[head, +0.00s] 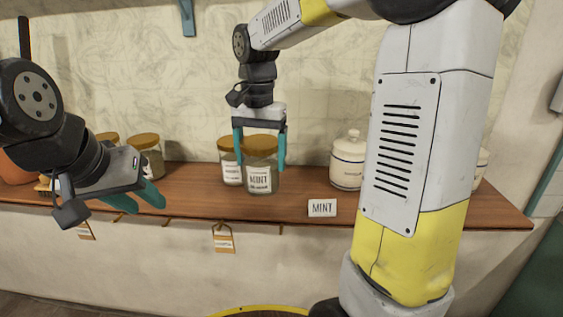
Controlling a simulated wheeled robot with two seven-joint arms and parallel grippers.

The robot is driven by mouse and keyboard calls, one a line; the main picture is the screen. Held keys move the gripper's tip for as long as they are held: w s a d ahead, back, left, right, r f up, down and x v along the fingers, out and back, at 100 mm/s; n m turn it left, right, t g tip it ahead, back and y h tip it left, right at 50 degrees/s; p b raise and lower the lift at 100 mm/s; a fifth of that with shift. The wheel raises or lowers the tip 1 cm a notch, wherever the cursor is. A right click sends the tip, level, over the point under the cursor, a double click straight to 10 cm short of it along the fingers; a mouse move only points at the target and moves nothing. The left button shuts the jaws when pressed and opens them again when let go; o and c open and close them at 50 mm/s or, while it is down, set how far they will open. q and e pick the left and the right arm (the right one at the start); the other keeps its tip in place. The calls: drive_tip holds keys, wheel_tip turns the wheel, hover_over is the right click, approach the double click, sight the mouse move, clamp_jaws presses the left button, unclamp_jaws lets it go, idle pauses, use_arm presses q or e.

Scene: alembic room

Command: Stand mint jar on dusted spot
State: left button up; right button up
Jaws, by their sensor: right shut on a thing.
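The mint jar (260,177) is clear glass with a brown lid and a white label reading MINT. It is upright over the wooden shelf, and I cannot tell whether its base touches the wood. My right gripper (260,153) comes from above, shut on the jar with teal fingers on both sides of the lid. My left gripper (142,200) is open and empty in front of the shelf's left part. A white card reading MINT (321,208) stands near the shelf's front edge, right of the jar. I cannot make out a dusted spot.
Another labelled jar (230,168) stands close behind the mint jar's left side. A white lidded pot (348,163) stands right. More brown-lidded jars (148,157) are at left. Tags (223,239) hang below the shelf (195,204). My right arm hides part of the shelf's right side.

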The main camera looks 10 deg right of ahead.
drive_tip(key=shift+w+d+f, duration=0.75)
drive_tip(key=shift+w+d, duration=0.6)
drive_tip(key=shift+w, duration=0.2)
drive_tip(key=shift+w+d+f, duration=0.8)
drive_tip(key=shift+w+d, duration=0.6)
drive_tip(key=shift+w, duration=0.2)
drive_tip(key=shift+w+d+f, duration=0.75)
drive_tip(key=shift+w+d, duration=0.6)
drive_tip(key=shift+w, duration=0.2)
drive_tip(key=shift+f, duration=0.15)
drive_tip(key=o, duration=1.7)
